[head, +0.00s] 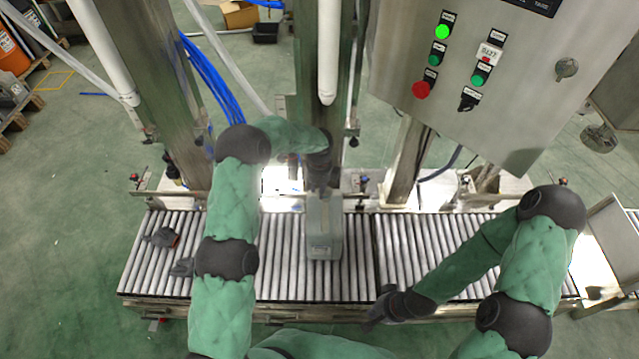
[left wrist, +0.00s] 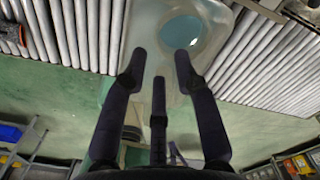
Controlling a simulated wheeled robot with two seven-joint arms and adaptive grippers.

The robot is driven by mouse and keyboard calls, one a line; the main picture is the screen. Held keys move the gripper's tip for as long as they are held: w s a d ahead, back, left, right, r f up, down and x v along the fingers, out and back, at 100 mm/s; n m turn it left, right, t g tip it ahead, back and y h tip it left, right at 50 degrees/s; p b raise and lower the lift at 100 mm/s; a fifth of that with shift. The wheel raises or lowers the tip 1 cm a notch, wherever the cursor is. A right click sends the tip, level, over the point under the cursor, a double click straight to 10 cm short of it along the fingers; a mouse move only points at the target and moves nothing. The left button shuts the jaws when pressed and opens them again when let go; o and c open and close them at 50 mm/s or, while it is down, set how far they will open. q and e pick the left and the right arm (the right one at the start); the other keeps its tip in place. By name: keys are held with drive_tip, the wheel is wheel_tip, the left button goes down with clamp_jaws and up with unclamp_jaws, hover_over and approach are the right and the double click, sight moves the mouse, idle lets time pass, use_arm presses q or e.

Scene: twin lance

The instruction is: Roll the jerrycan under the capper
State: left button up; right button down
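A pale translucent jerrycan (head: 324,235) stands on the roller conveyor (head: 280,275), near the middle. In the left wrist view the jerrycan (left wrist: 150,28) fills the top middle, with a round bluish opening or neck (left wrist: 181,30) on it. My left gripper (head: 319,185) is over the far end of the jerrycan. Its fingers (left wrist: 160,65) are spread with nothing between them; I cannot tell whether they touch the can. My right gripper (head: 380,312) is at the conveyor's front edge, right of the jerrycan; its finger state is unclear. I cannot surely pick out the capper among the machine columns behind.
A control cabinet (head: 480,75) with a lit green button hangs at upper right. Steel columns (head: 150,85) and a white cylinder (head: 328,50) stand behind the conveyor. Dark and red small parts (head: 162,238) lie on the left rollers. Rollers right of the jerrycan look clear.

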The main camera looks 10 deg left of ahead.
use_arm(q)
drive_tip(key=shift+f+b, duration=0.55)
drive_tip(key=shift+f, duration=1.25)
